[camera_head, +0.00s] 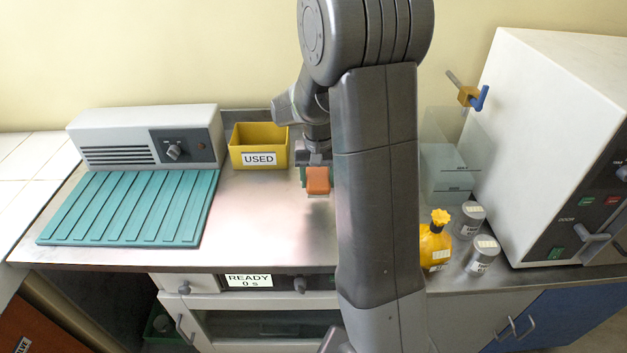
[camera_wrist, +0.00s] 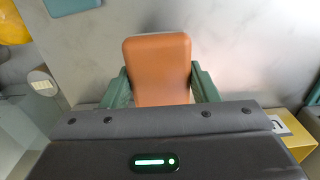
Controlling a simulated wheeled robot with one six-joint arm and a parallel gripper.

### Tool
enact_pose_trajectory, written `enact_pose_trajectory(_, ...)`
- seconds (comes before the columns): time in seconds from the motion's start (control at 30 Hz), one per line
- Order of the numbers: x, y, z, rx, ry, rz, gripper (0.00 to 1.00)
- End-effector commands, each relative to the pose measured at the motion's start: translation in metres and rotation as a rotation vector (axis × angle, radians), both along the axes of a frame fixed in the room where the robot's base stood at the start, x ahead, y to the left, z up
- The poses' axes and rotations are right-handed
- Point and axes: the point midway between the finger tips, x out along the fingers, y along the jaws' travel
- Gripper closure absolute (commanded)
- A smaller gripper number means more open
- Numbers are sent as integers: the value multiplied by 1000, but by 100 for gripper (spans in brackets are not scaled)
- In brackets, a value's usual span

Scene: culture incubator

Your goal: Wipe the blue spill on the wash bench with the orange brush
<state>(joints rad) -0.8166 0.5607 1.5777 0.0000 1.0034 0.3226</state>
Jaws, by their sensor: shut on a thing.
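My gripper (camera_head: 317,176) is shut on the orange brush (camera_head: 318,184) and holds it over the steel wash bench (camera_head: 262,215). In the wrist view the brush (camera_wrist: 158,65) sits between the green fingers of my gripper (camera_wrist: 160,88). A shadow on the bench below suggests the brush is raised clear of it. A blue-teal patch (camera_wrist: 70,4) is cut off by the top edge of the wrist view; I cannot tell if it is the spill. No blue spill shows in the head view, where my arm hides part of the bench.
A yellow USED bin (camera_head: 258,147) stands just left of my gripper. A ribbed teal mat (camera_head: 130,207) and a grey control unit (camera_head: 145,135) are further left. A yellow bottle (camera_head: 434,245), grey canisters (camera_head: 483,255) and a white incubator (camera_head: 545,130) stand right of my arm.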

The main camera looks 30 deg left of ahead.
Motion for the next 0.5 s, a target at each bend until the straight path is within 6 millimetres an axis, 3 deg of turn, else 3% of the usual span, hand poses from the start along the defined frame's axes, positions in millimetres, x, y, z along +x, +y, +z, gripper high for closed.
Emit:
enact_pose_trajectory(0.2, 3, -7, 22, 0, 0, -2, 67)
enact_pose_trajectory(0.5, 4, -9, 24, 0, 0, -2, 67)
